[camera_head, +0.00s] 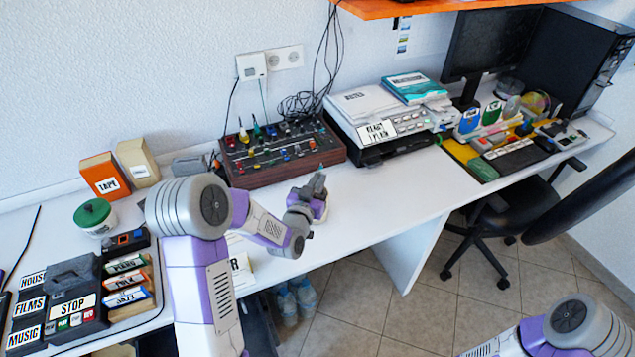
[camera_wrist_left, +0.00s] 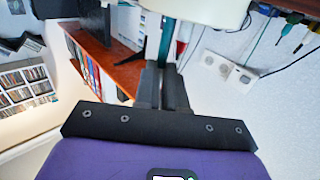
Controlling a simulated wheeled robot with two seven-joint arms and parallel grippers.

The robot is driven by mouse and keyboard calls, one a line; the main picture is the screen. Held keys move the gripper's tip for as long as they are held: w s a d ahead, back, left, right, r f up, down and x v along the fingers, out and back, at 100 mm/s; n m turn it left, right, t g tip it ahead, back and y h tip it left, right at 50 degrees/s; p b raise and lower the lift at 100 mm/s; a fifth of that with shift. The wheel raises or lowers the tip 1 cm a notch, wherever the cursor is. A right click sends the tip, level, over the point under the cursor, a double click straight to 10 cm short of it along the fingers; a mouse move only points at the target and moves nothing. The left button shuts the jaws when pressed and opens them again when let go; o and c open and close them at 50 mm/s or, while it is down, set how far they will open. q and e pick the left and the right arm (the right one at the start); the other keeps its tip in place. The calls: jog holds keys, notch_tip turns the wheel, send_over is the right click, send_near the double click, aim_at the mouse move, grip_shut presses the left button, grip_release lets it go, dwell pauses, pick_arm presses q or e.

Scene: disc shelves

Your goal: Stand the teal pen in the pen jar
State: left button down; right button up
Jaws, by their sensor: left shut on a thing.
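My left gripper (camera_head: 319,184) is shut on a slim teal thing, which looks like the teal pen (camera_wrist_left: 167,38). In the left wrist view the closed fingers (camera_wrist_left: 165,88) grip it and it runs on past their tips. In the head view only a small teal tip (camera_head: 321,167) shows above the fingers. The gripper is over the white desk, in front of the mixer. I cannot make out the pen jar for sure; a pale rounded body (camera_wrist_left: 205,10) shows at the top of the left wrist view, partly cut off. My right gripper is out of view.
A mixer (camera_head: 282,152) with knobs and cables stands behind the gripper. A printer-like device (camera_head: 385,138) is to its right. A green-lidded pot (camera_head: 95,217), an orange TAPE box (camera_head: 104,176) and labelled disc cases stand left. The desk (camera_head: 385,195) right of the gripper is clear.

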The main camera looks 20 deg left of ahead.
pick_arm(q)
jog(key=c, duration=1.1)
grip_release()
jog(key=s, duration=0.7)
jog(key=shift+s+d+p, duration=0.25)
jog(key=shift+s+p, duration=0.05)
